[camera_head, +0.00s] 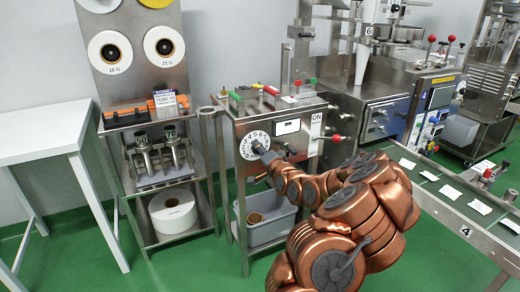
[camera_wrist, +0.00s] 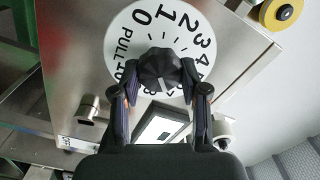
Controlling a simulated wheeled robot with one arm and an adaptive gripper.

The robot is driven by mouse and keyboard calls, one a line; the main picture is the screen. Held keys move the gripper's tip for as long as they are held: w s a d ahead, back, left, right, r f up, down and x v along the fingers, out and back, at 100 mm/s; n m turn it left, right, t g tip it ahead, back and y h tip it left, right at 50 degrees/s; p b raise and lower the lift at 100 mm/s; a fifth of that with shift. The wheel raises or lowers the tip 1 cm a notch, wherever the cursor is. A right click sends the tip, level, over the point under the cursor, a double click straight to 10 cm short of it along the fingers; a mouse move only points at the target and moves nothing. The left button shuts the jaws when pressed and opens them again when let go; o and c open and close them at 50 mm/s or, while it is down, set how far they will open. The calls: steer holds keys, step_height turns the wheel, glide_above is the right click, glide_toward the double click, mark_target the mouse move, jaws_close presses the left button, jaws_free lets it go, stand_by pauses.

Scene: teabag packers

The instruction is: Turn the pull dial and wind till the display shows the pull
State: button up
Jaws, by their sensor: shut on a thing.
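The pull dial (camera_wrist: 122,42) is a white disc with black numbers and the word PULL, set on a steel cabinet front. It also shows in the head view (camera_head: 246,146). Its black ribbed knob (camera_wrist: 158,66) stands at the centre. My gripper (camera_wrist: 161,82) is shut on this knob, one finger on each side; in the head view my gripper (camera_head: 266,155) covers the dial's lower right part. The display (camera_head: 287,127) is a small pale window in a dark frame right of the dial. It also shows in the wrist view (camera_wrist: 160,129); I cannot read any figure on it.
A red-ball lever (camera_head: 336,138) sticks out right of the cabinet, near an ON label (camera_head: 316,122). A grey bin (camera_head: 270,228) stands below. A reel rack (camera_head: 140,85) is at left, and a green conveyor (camera_head: 450,190) with white packets at right.

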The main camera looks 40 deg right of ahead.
steer(key=shift+m, duration=0.5)
steer(key=o, duration=1.1)
steer(key=shift+o, duration=0.2)
steer(key=shift+s, duration=0.1)
steer(key=v, duration=1.1)
steer(key=shift+s+a, duration=0.2)
steer(key=shift+s, duration=0.15)
